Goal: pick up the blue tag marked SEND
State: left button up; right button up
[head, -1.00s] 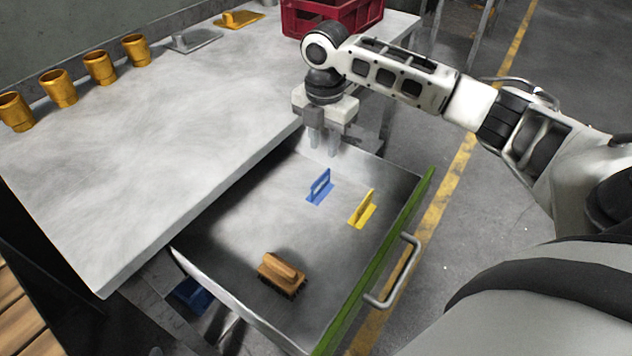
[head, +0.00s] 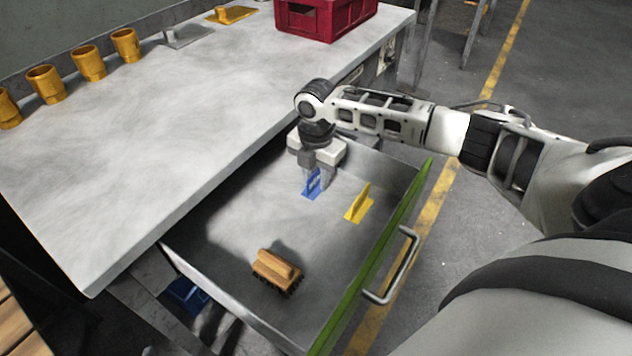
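The blue tag (head: 312,185) stands on the floor of the open drawer (head: 225,225), with pale lettering too small to read. My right gripper (head: 314,178) points down into the drawer right at the blue tag. Its fingers are on either side of the tag's upright part and look apart; contact cannot be made out. The gripper body hides the top of the tag. My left gripper is not in view.
A yellow tag (head: 358,205) stands just right of the blue one. A wooden brush (head: 276,270) lies nearer the drawer's front. Golden cups (head: 88,62) and a red crate (head: 325,18) are on the bench.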

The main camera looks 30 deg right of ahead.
grip_shut()
jog(key=shift+r, duration=0.1)
